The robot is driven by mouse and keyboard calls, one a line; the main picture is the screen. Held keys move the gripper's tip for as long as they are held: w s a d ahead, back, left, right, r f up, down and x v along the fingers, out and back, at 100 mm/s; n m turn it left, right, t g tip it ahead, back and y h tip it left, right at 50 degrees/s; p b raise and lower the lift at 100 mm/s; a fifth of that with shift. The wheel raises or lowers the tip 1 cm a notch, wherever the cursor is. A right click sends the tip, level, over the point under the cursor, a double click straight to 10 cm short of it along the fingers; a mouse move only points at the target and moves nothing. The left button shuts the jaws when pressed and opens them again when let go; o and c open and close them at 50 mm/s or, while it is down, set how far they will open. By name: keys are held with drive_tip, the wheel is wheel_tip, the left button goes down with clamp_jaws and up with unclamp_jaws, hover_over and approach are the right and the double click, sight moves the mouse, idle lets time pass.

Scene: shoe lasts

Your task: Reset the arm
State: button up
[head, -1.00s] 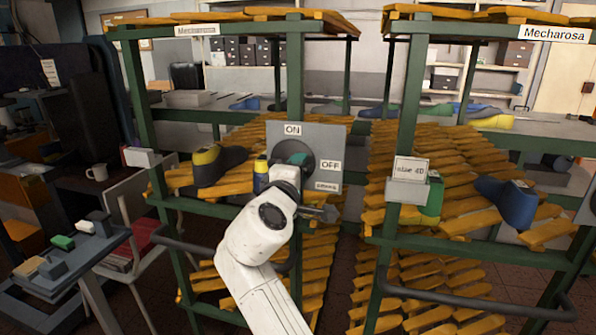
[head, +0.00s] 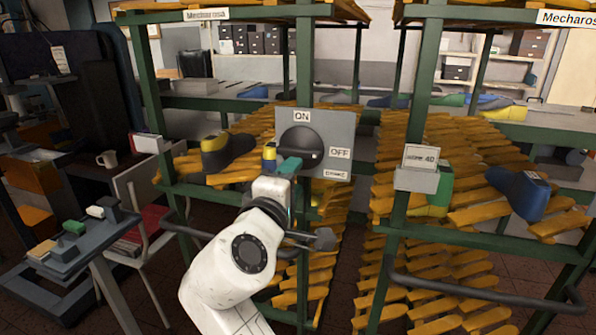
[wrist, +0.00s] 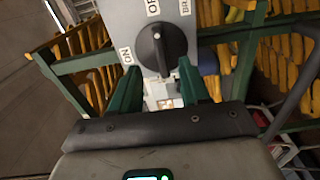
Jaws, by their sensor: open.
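A grey switch panel (head: 345,125) with a black rotary knob (head: 302,143) is fixed to the green shelf rack. Its labels read ON at the top and OFF at the right, and a third is hard to read. The knob's handle points toward OFF. The knob (wrist: 155,50) also shows in the wrist view, just beyond the fingertips. My gripper (head: 288,166), with teal fingers, is below and left of the knob and apart from it. In the wrist view my gripper (wrist: 157,88) has its fingers spread with nothing between them.
Green racks (head: 305,70) hold slatted shelves with shoe lasts, including a dark last with a yellow top (head: 222,152) and a blue one (head: 518,190). A size sign box (head: 417,179) hangs on the right post. A small side table (head: 60,265) and a chair stand at left.

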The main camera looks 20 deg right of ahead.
drive_tip(key=shift+s+a, duration=0.2)
drive_tip(key=shift+s, duration=0.1)
drive_tip(key=s+d+f+m+g+y+p, duration=0.1)
drive_tip(key=s+d+f+m+g+y, duration=0.25)
drive_tip(key=f, duration=0.55)
drive_tip(key=s+d+f+g+p, duration=0.1)
drive_tip(key=s+d+f+g, duration=0.1)
drive_tip(key=s+d+f, duration=0.45)
drive_tip(key=s+d+f+m+g+y+p, duration=0.1)
drive_tip(key=s+d+f+m+g+y, duration=0.15)
drive_tip(key=s+f, duration=0.6)
drive_tip(key=s+f+m+g+y, duration=0.2)
drive_tip(key=s+f, duration=0.4)
drive_tip(key=s, duration=0.4)
drive_tip(key=s+f+m+g+y+p, duration=0.1)
drive_tip(key=s+f+m+g+y, duration=0.1)
drive_tip(key=s+f, duration=0.4)
drive_tip(key=s+m+g, duration=0.1)
drive_tip(key=s, duration=0.3)
drive_tip(key=shift+s+g, duration=0.3)
